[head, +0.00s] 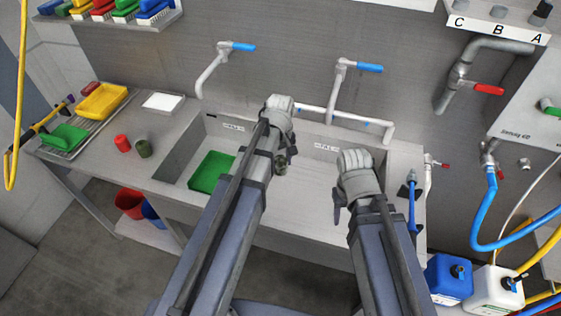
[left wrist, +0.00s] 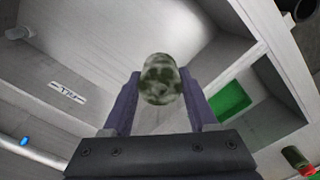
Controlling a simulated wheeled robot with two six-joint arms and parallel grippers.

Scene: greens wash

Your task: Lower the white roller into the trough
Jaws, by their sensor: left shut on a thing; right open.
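My left gripper (head: 281,163) is shut on a short roller, mottled whitish and dark green (left wrist: 161,80), seen end-on between the fingers in the left wrist view. In the head view it is a small dark shape (head: 281,167) beside the gripper, partly hidden. The gripper holds it over the sink trough (head: 305,190), near its middle, and the left wrist view shows pale trough surfaces behind it. I cannot tell its exact height. No plainly white roller shows. My right gripper (head: 338,204) is open and empty over the trough's right part.
A green tray (head: 212,172) lies in the trough's left part. Red (head: 122,143) and dark green (head: 143,148) rollers stand on the left counter. Two taps with blue handles (head: 369,68) and a white pipe (head: 345,118) line the back. The trough's right part looks clear.

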